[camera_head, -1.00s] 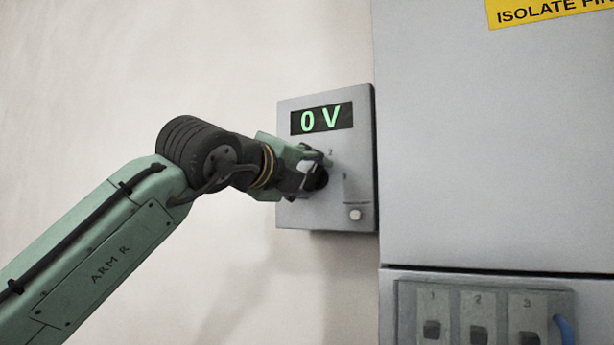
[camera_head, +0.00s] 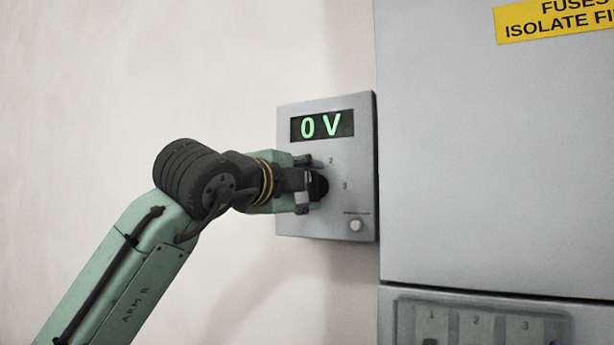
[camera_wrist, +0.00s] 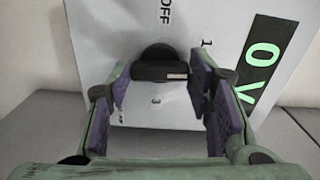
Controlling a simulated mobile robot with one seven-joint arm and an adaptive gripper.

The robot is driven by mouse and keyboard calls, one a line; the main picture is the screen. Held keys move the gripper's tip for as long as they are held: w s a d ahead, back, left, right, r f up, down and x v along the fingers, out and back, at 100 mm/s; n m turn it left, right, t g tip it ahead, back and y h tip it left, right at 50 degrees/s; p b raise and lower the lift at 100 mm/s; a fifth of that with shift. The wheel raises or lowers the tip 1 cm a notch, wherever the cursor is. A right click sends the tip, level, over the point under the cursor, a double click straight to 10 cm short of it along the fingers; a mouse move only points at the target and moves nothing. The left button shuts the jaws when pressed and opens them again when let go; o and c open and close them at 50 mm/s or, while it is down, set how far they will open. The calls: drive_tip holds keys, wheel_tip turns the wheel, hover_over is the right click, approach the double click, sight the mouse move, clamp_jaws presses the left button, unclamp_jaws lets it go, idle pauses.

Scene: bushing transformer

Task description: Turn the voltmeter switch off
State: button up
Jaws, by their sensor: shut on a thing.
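The voltmeter (camera_head: 350,190) is a grey wall box with a green 0 V display (camera_head: 322,125). Its switch is a round black knob (camera_head: 319,186), partly hidden by my gripper (camera_head: 304,184) in the head view. The purple finger pads of my gripper (camera_wrist: 161,84) stand at both ends of the bar, and the gripper is shut on the knob. The labels OFF, 1 and 3 show around the knob. Which label the bar points to is unclear.
A large grey cabinet (camera_head: 480,170) with a yellow warning label (camera_head: 560,20) stands just right of the voltmeter. A numbered panel (camera_head: 475,325) is below. The wall at left is clear.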

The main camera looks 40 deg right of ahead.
drive_tip(key=n+p, duration=0.1)
drive_tip(key=n, duration=0.3)
drive_tip(key=shift+n, duration=0.4)
drive_tip(key=n+p, duration=0.1)
drive_tip(key=n, duration=0.2)
drive_tip(key=shift+n, duration=0.3)
drive_tip(key=n, duration=0.4)
drive_tip(key=shift+p, duration=0.4)
drive_tip(key=shift+n, duration=2.2)
drive_tip(key=o, duration=1.1)
drive_tip(key=shift+o, duration=0.2)
drive_tip(key=v, duration=1.2)
